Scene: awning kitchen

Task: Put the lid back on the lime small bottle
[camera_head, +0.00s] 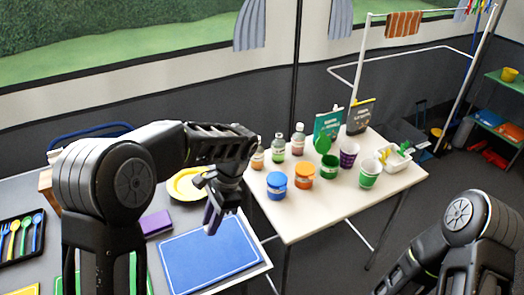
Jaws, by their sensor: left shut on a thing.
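Three small bottles stand at the back left of the white table: one with an orange-brown tone (257,158), one with green on it (278,149) and one with red on it (298,140). The green one looks most like the lime small bottle, but it is too small to tell if its top is bare. My left gripper (213,215) points down over the blue board, left of and apart from the bottles. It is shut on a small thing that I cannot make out. My right arm shows at the lower right, its gripper out of view.
Blue (277,187), orange (304,176) and green (329,168) jars stand in front of the bottles. A purple cup (348,154) and green-white cup (369,174) stand to the right. The blue board (185,264) and yellow plate (180,186) lie on the near grey table.

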